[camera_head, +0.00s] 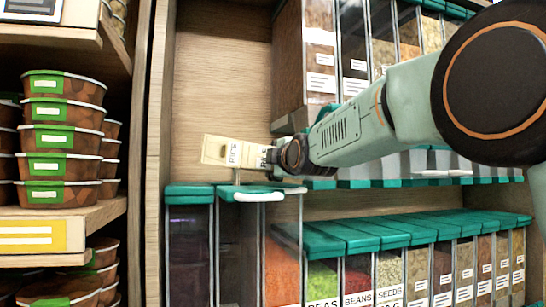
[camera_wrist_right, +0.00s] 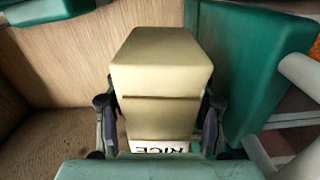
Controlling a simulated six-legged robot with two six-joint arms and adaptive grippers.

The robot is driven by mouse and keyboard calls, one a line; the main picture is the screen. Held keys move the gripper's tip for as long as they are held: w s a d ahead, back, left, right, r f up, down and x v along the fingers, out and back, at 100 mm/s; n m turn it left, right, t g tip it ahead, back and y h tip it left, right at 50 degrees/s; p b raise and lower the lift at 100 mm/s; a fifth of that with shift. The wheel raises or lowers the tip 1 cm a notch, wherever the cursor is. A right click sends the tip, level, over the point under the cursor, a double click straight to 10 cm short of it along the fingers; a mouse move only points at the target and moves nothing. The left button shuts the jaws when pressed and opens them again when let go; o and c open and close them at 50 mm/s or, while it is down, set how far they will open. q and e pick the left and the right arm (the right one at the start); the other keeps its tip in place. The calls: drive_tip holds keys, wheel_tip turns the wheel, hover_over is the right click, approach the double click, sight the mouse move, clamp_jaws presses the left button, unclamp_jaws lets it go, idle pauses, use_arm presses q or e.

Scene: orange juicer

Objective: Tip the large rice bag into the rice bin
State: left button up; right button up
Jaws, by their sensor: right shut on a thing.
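The rice bag (camera_head: 219,150) is a cream, box-shaped bag with a RICE label. In the head view it is left of centre, lying sideways above the teal-lidded bins. My right gripper (camera_head: 272,157) is shut on it, its arm reaching in from the right. In the right wrist view the bag (camera_wrist_right: 160,75) is between both fingers of the gripper (camera_wrist_right: 158,125), with the label at the near end. Below the bag stands a clear bin (camera_head: 238,245) with a white handle at its top. I cannot tell which bin is the rice bin. My left gripper is not in view.
A row of clear bins with teal lids (camera_head: 350,236) runs right along the lower shelf. Taller food bins (camera_head: 320,50) stand above, close to my arm. A wooden upright (camera_head: 158,120) and stacked brown tubs (camera_head: 62,140) are at left. Bare back panel lies behind the bag.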

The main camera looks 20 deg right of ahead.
drive_tip(key=shift+f+n, duration=0.3)
drive_tip(key=shift+n, duration=0.3)
drive_tip(key=shift+w+r+n, duration=0.25)
drive_tip(key=shift+r+n, duration=0.15)
drive_tip(key=shift+n, duration=0.2)
drive_tip(key=shift+a+r+n, duration=0.4)
drive_tip(key=shift+a+n, duration=0.1)
drive_tip(key=shift+n, duration=0.1)
drive_tip(key=shift+s+a+r+n, duration=0.2)
drive_tip(key=shift+s+r+n, duration=0.1)
drive_tip(key=shift+r+n, duration=0.1)
drive_tip(key=shift+w+d+f, duration=0.15)
drive_tip(key=shift+w+d, duration=0.1)
drive_tip(key=shift+a, duration=0.15)
drive_tip(key=shift+s+a, duration=0.1)
drive_tip(key=shift+s, duration=0.05)
